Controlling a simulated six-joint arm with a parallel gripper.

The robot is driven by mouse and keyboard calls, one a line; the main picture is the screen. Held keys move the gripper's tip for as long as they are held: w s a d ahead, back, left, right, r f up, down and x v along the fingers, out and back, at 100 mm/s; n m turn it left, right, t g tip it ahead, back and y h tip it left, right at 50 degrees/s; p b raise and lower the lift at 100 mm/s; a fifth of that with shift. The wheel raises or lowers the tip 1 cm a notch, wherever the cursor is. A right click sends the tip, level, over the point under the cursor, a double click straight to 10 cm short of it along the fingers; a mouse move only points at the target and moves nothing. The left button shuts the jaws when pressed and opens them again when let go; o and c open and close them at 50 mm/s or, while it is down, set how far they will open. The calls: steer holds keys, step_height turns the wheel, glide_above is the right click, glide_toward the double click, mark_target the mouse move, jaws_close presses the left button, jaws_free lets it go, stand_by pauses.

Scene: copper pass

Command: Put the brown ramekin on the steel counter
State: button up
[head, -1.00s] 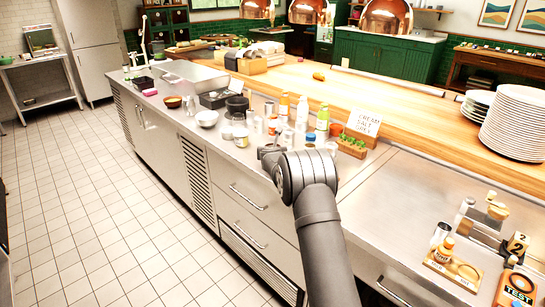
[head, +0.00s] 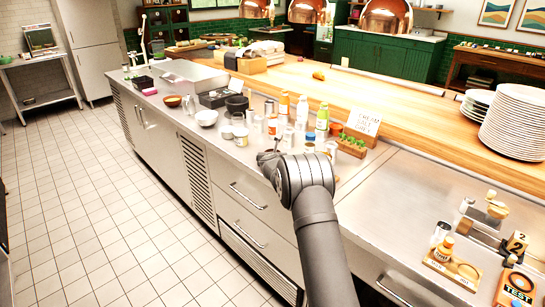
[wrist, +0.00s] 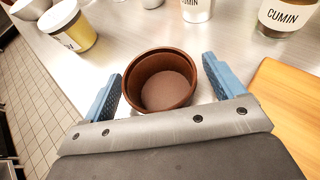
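The brown ramekin (wrist: 160,82) shows in the wrist view, upright with its open mouth facing me and brown contents or a brown floor inside. My gripper (wrist: 162,66) has its two blue fingers spread, one on each side of the ramekin. The left finger appears very close to the wall, and a narrow gap shows at the right finger. I cannot tell whether either touches. The ramekin's underside is hidden. The steel counter (wrist: 112,38) shows around it, and also in the head view (head: 415,205). In the head view my arm hides the ramekin and most of the gripper.
A jar with a yellow label (wrist: 68,26) stands at the upper left and a cumin jar (wrist: 287,16) at the upper right of the wrist view. A wooden board (wrist: 285,100) lies at right. Bottles (head: 302,112) crowd beyond; the counter at right has clear room.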

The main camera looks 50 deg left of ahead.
steer(key=shift+r, duration=0.2)
steer(key=v, duration=1.2)
steer(key=shift+f, duration=0.15)
steer(key=shift+a, duration=0.1)
steer(key=x, duration=1.2)
stand_by(0.3)
stand_by(0.4)
